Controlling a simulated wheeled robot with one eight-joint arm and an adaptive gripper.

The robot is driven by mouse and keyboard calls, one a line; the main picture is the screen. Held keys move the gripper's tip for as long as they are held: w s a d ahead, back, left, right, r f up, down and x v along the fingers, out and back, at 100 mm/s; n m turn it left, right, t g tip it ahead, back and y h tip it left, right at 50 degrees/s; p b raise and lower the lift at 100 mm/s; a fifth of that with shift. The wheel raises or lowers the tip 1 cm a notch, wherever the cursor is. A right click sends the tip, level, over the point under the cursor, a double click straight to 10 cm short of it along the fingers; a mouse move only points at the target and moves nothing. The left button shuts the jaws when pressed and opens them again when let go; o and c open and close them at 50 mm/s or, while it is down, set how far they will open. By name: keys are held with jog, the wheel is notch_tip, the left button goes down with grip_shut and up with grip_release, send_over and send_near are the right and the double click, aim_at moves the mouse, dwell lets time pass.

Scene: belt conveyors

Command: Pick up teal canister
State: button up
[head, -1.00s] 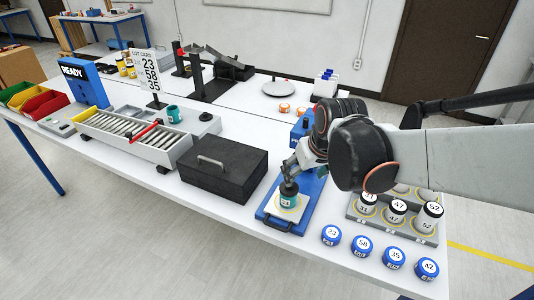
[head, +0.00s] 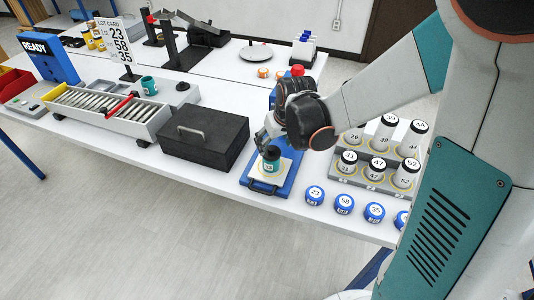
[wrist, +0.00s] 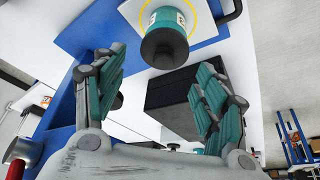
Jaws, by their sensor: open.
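The teal canister (head: 270,164) stands upright on a white pad with a yellow ring, on a blue base with a handle. It has a dark lid and a pale label. In the wrist view the canister (wrist: 168,22) is at the top centre, beyond my fingertips. My gripper (head: 263,141) is just behind and above it in the head view, close to its lid. In the wrist view my gripper (wrist: 160,64) is open, with teal-padded fingers spread apart and nothing between them. I cannot tell whether any finger touches the canister.
A black box (head: 204,138) with a handle stands left of the blue base. A grey rack (head: 365,182) of numbered canisters stands to the right. Blue numbered caps (head: 344,202) line the front edge.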

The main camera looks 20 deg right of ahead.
aim_at(272, 149)
jog(key=shift+s+b+x, duration=0.2)
jog(key=shift+b+x, duration=0.2)
jog(key=shift+x, duration=0.95)
jog(key=shift+s+b+x, duration=0.15)
jog(key=shift+b+x, duration=0.25)
jog(key=shift+x, duration=0.95)
jog(key=shift+a+f, duration=0.15)
jog(key=c, duration=1.2)
